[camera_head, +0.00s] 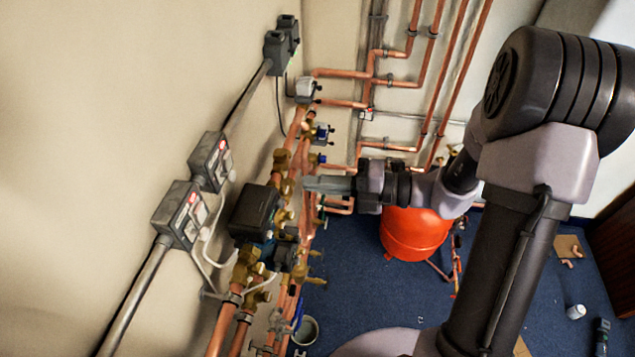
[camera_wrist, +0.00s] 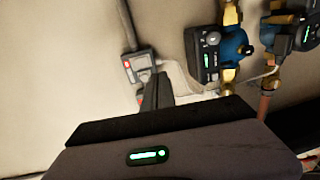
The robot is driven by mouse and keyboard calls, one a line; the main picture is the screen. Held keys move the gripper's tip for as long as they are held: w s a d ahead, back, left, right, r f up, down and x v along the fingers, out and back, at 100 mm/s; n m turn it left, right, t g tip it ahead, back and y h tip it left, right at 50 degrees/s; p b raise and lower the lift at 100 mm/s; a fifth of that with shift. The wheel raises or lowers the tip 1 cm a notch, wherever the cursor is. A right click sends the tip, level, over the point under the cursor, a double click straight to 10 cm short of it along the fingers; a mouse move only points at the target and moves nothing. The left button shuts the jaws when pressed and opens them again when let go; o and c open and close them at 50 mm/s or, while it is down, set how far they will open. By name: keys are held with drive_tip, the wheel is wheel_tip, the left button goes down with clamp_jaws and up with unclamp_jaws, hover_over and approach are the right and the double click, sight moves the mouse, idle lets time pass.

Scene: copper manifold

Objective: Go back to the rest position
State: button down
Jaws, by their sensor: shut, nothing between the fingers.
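My gripper (camera_head: 325,184) shows in the head view at the end of my arm, pointing left toward the copper manifold (camera_head: 232,300). It is shut and empty. Its tip appears close to the manifold's valves in the picture; I cannot tell whether it touches them. In the wrist view, the dark closed fingers (camera_wrist: 157,92) stand in front of a grey switch box (camera_wrist: 140,66), with a black and blue pump (camera_wrist: 213,55) to their right.
Two grey switch boxes (camera_head: 181,214) and a black unit (camera_head: 254,211) line the left wall. Copper pipes (camera_head: 390,83) run up the back wall. A red tank (camera_head: 414,232) stands behind my arm on blue carpet (camera_head: 365,290). A small bucket (camera_head: 305,330) sits below the manifold.

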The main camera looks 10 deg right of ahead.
drive_tip(key=shift+w+a, duration=0.1)
drive_tip(key=shift+a, duration=0.05)
drive_tip(key=s+a+f+n+g+h+b, duration=0.2)
drive_tip(key=s+f+n+g+h+b, duration=0.15)
drive_tip(key=s+f+n+b, duration=0.5)
drive_tip(key=s+a+f+n+g+h+b, duration=0.2)
drive_tip(key=s+f+n+h+b, duration=0.3)
drive_tip(key=n+b, duration=0.6)
drive_tip(key=s+d+f+n+t+h+b, duration=0.3)
drive_tip(key=d+f+n+t+h+b, duration=0.2)
drive_tip(key=n, duration=1.1)
drive_tip(key=d+f+b, duration=0.1)
drive_tip(key=d+b, duration=0.1)
drive_tip(key=b, duration=0.1)
drive_tip(key=shift+s+d+t, duration=0.15)
drive_tip(key=shift+t, duration=0.2)
